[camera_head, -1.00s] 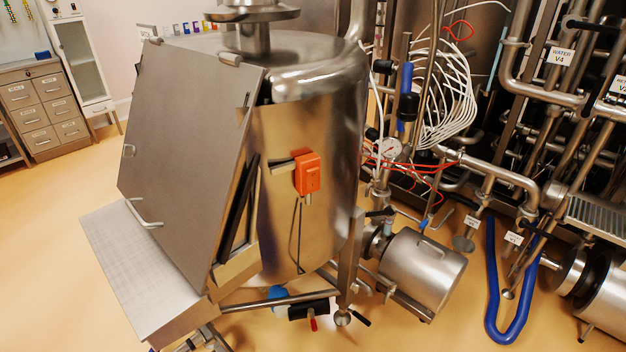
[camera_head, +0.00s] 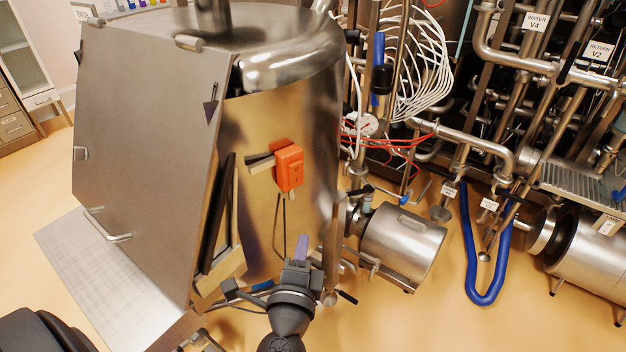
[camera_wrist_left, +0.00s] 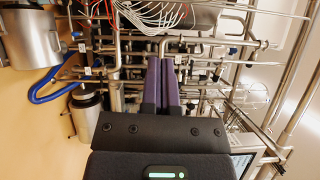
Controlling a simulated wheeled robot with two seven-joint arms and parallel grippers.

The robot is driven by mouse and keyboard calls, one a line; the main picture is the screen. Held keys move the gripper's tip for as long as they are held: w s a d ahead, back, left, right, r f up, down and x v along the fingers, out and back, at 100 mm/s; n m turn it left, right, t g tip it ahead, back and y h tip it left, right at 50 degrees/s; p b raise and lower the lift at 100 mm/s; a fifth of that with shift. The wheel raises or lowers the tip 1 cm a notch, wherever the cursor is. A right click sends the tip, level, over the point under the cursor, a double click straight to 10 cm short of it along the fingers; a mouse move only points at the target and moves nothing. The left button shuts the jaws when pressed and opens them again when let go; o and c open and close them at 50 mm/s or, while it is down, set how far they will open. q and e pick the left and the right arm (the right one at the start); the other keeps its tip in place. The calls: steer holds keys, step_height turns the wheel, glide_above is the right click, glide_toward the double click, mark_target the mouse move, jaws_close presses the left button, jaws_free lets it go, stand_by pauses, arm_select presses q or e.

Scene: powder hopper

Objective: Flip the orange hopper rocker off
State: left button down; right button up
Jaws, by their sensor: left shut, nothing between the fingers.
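The orange hopper rocker box (camera_head: 289,167) is mounted on the curved side of the steel hopper (camera_head: 265,115). The position of its rocker is too small to tell. My left gripper (camera_head: 302,242) is below the orange box and apart from it, with its purple fingers pointing up. In the left wrist view the two fingers (camera_wrist_left: 162,75) lie together, shut and empty. The orange box does not show in the left wrist view. My right gripper is not in view.
A large slanted steel panel (camera_head: 140,150) with a handle is left of the box. A steel cylinder (camera_head: 402,243), pipes and a blue hose (camera_head: 472,270) stand to the right. Red and white cables hang behind the hopper. Open floor shows below the blue hose.

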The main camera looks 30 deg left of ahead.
arm_select(q)
step_height(320, 180, up, 2)
steer(key=shift+r+t+y, duration=0.1)
steer(key=shift+t+y, duration=0.2)
steer(key=shift+w, duration=0.1)
glide_toward(299, 168)
steer(key=w+d, duration=0.2)
steer(key=w, duration=0.2)
steer(key=a, duration=0.1)
steer(key=w+a, duration=0.1)
steer(key=a, duration=0.1)
steer(key=w+a, duration=0.1)
steer(key=shift+w+a+r+p, duration=0.15)
steer(key=shift+a+r+p, duration=0.1)
steer(key=shift+p, duration=0.1)
steer(key=shift+w+a, duration=0.1)
steer(key=shift+a, duration=0.15)
